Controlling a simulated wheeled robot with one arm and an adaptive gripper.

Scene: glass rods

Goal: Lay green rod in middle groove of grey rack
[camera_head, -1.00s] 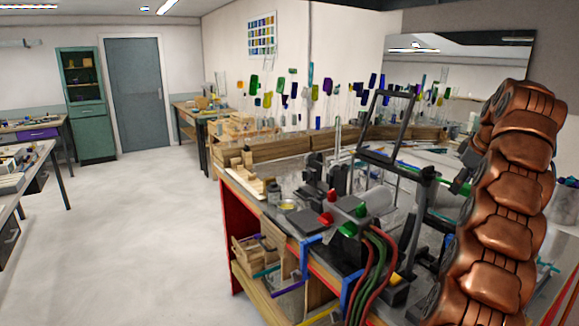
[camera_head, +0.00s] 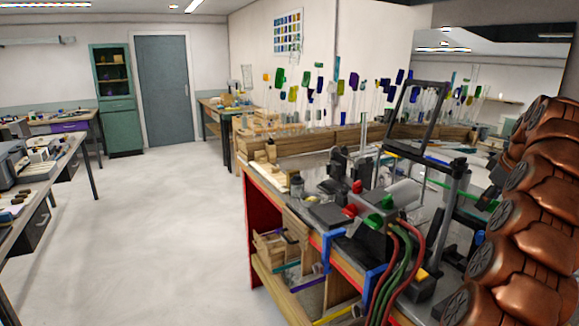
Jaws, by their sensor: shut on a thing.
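My copper-coloured arm fills the right edge, and my gripper (camera_head: 493,196) shows only as a small dark part beside it. A thin green rod (camera_head: 468,194) reaches left from the gripper, above the cluttered workbench (camera_head: 325,190), close behind a black upright frame. The gripper is shut on this rod; its fingertips are mostly hidden by my arm. I cannot make out the grey rack or its grooves in this view.
A burner with red and green knobs (camera_head: 372,203) and hoses stands at the bench's front edge. The black frame (camera_head: 403,125) rises beside it. Coloured glass pieces on thin rods stand at the back. Open floor (camera_head: 175,230) lies to the left.

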